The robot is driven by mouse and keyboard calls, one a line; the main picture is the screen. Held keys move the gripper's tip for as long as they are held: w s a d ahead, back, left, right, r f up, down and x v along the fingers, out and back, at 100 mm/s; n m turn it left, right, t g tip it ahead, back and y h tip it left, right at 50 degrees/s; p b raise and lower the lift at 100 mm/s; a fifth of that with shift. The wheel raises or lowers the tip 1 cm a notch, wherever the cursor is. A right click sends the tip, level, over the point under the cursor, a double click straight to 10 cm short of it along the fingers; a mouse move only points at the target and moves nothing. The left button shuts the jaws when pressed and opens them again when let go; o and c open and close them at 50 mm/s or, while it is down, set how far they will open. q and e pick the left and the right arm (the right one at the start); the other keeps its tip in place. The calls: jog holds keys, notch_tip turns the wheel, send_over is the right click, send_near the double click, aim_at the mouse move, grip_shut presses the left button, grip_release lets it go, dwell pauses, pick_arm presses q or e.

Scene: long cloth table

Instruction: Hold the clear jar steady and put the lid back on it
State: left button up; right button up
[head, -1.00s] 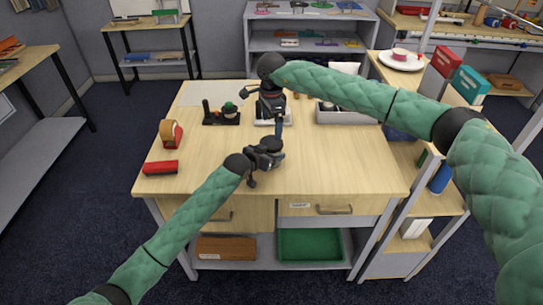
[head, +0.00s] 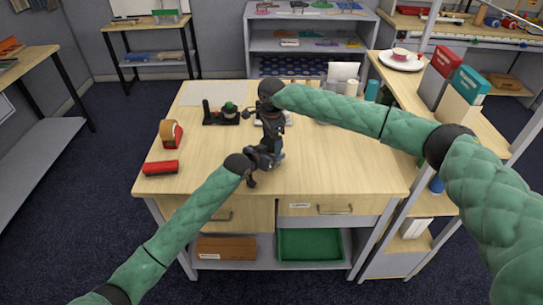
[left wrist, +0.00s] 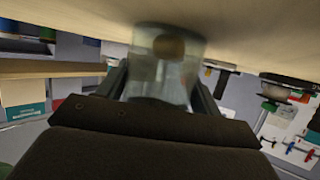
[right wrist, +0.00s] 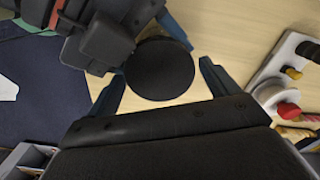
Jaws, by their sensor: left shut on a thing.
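The clear jar (left wrist: 165,60) is between the fingers of my left gripper, with something brownish inside; it is close to the table top. My left gripper (head: 268,158) is shut on it, low over the front middle of the table. The black round lid (right wrist: 160,68) lies beside the left gripper, apparently over the jar's mouth. Whether it is fully seated cannot be seen. My right gripper (right wrist: 163,78) points down from above with its fingers on either side of the lid; a narrow gap shows at the right finger. In the head view the arms hide jar and lid.
On the table (head: 215,165) are a tape dispenser (head: 171,133), a red stapler (head: 160,168) and a black stand with a green-topped thing (head: 229,110). A white tray with a red knob (right wrist: 288,110) is near my right gripper.

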jog(key=c, duration=0.8)
jog(key=shift+o, duration=0.2)
jog(key=m, duration=0.3)
jog(key=o, duration=1.1)
jog(key=shift+s, duration=0.1)
